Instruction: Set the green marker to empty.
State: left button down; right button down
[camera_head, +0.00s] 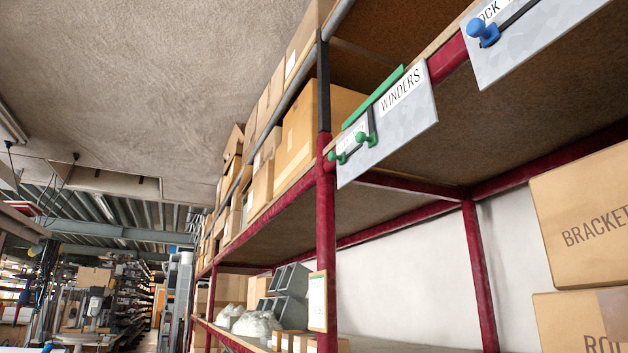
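A grey sign plate (405,125) lettered "WINDERS" hangs on the shelf's front beam, seen at a steep tilt. A green strip (373,97) runs along its upper edge. On the plate's left part is a dark slot with small white lettering too small to read. The green marker (364,139) is a knob at this slot, and a second green knob-like piece (338,157) shows at the slot's lower left. I cannot tell which setting the marker is at. Neither of my grippers is in view.
A second sign plate (540,40) with a blue marker (482,33) is at the upper right. A red shelf post (325,240) stands below the green-edged plate. Cardboard boxes (585,200) sit at the right, with more along the shelves to the left. Air before the plates looks clear.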

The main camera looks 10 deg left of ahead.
aim_at(332, 156)
jog(key=i+j+z, duration=0.1)
jog(key=i+j, duration=0.6)
jog(key=i, duration=0.2)
jog(key=l+z, duration=0.05)
